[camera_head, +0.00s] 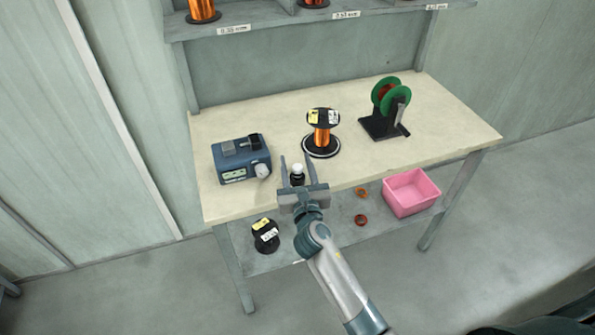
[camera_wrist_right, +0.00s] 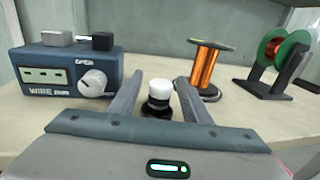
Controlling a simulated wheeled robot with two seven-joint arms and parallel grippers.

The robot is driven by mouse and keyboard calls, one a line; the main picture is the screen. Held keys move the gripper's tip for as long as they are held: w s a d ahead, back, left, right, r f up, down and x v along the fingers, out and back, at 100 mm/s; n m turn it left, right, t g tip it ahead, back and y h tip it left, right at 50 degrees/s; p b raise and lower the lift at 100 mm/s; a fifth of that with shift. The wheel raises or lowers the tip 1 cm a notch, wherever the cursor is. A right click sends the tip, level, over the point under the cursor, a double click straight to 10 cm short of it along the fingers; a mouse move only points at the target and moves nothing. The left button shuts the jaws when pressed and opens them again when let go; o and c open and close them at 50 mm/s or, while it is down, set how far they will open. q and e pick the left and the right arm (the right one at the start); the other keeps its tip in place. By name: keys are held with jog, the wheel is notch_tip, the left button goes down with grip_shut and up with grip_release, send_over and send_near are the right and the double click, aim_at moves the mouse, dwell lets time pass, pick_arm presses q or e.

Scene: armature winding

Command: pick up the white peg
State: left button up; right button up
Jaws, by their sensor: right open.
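The white peg (camera_head: 297,168) stands upright in a small black base (camera_head: 297,180) near the front edge of the table. It also shows in the right wrist view as a white cylinder with a rounded top (camera_wrist_right: 160,92), its black base (camera_wrist_right: 156,110) below it. My right gripper (camera_head: 296,160) is open, with one finger on each side of the peg. In the right wrist view both fingers (camera_wrist_right: 160,88) appear apart from the peg. The gripper body hides the lower part of the base. My left gripper is in neither view.
A blue wire-counter box (camera_head: 233,175) with a knob sits left of the peg. A copper spool (camera_head: 322,138) stands behind, and a green reel on a black stand (camera_head: 380,125) is at the right. The lower shelf (camera_head: 340,220) holds a pink bin (camera_head: 411,207) and a black spool (camera_head: 265,240).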

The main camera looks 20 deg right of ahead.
jog(key=shift+w, duration=0.65)
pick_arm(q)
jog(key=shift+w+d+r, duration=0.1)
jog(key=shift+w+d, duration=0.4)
